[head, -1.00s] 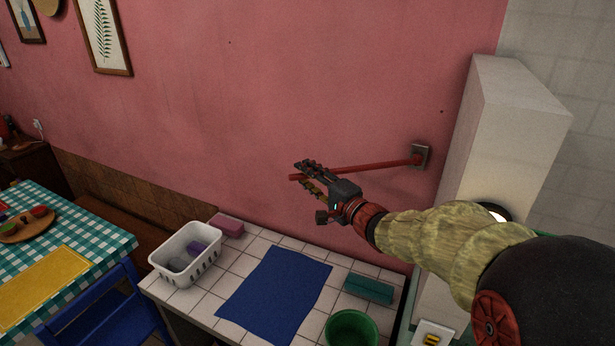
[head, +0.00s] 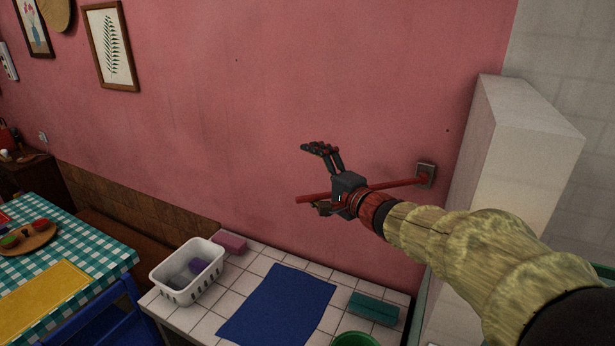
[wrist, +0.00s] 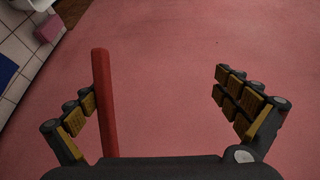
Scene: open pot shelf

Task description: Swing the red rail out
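The red rail (head: 402,183) is a thin bar fixed to a grey bracket (head: 425,174) on the pink wall. It runs left from the bracket, passes my gripper, and its free end shows just left of the gripper. My gripper (head: 320,178) is open around the rail near that free end. In the wrist view the rail (wrist: 104,105) stands between the spread fingers of my gripper (wrist: 155,100), close beside the left finger. A wide gap separates it from the right finger. Whether the left finger touches the rail I cannot tell.
Below is a white tiled counter (head: 235,285) with a white basket (head: 186,272), pink block (head: 230,242), blue mat (head: 280,305), teal block (head: 374,308) and green bowl (head: 355,340). A tall white cabinet (head: 525,150) stands right of the bracket. Air left of the gripper is clear.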

